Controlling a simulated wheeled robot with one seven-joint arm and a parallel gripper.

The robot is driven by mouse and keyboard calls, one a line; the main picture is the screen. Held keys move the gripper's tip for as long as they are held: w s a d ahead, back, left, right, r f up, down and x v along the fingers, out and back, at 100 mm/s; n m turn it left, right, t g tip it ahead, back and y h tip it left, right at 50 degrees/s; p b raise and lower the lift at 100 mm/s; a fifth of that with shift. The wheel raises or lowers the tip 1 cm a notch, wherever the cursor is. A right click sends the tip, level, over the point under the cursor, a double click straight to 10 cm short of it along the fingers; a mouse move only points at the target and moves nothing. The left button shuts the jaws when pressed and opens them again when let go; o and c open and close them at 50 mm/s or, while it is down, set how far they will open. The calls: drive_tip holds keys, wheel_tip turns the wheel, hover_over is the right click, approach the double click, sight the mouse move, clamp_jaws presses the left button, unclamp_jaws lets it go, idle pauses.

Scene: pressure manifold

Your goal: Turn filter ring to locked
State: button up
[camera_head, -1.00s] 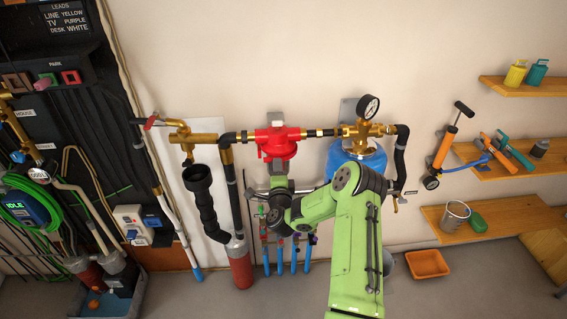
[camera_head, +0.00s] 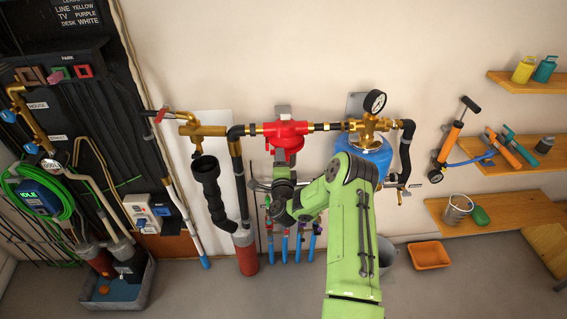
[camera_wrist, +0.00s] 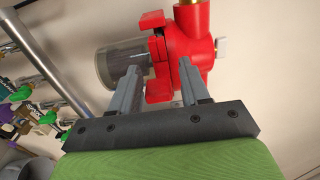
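The red filter housing (camera_head: 285,133) is mounted in the brass pipe line on the wall. In the wrist view a red ring with lugs (camera_wrist: 158,58) sits against the housing body (camera_wrist: 192,45), around the top of a clear grey bowl (camera_wrist: 118,62). My gripper (camera_wrist: 160,70) is open, with two grey fingers pointing at the ring. The fingers look to be on either side of the ring's lower lug; I cannot tell whether they touch it. In the head view my gripper (camera_head: 284,172) is just below the housing, and my wrist hides the bowl.
A blue vessel (camera_head: 372,158) with a pressure gauge (camera_head: 375,102) stands right of the housing. A black hose (camera_head: 209,190) and a red cylinder (camera_head: 246,255) are at left. Several blue-handled tools (camera_head: 298,246) hang below. An orange bin (camera_head: 429,255) lies on the floor.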

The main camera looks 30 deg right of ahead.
drive_tip(key=b+v, duration=0.6)
drive_tip(key=v, duration=0.9)
drive_tip(key=shift+a, duration=0.3)
drive_tip(key=shift+f, duration=0.15)
